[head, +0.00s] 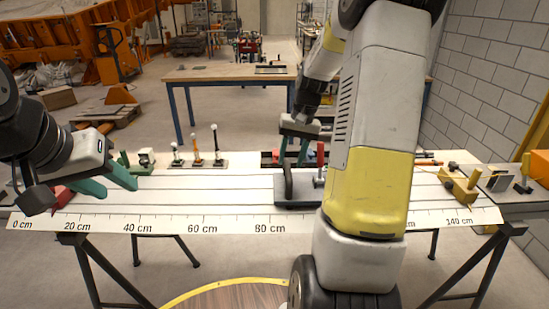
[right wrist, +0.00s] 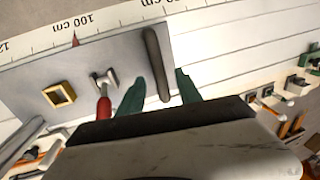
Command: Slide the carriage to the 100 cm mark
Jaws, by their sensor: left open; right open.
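The carriage (head: 297,200) is a flat grey plate on the long white rail board (head: 225,205), with a dark upright handle (head: 289,182) and a red-gripped lever (head: 320,155). In the right wrist view its red pointer (right wrist: 75,40) lies close to the 100 cm label; I cannot tell whether it is exactly on the mark. My right gripper (head: 293,158) is open, its green fingers on either side of the handle (right wrist: 158,62) in the right wrist view, apparently not closed on it. My left gripper (head: 120,188) is open and empty over the board's left end.
Small knobs (head: 196,148) stand along the board's back edge. A red block (head: 62,196) is at the left end, a yellow block (head: 459,188) at the right. My right arm hides part of the scale. A wooden table (head: 225,75) stands behind.

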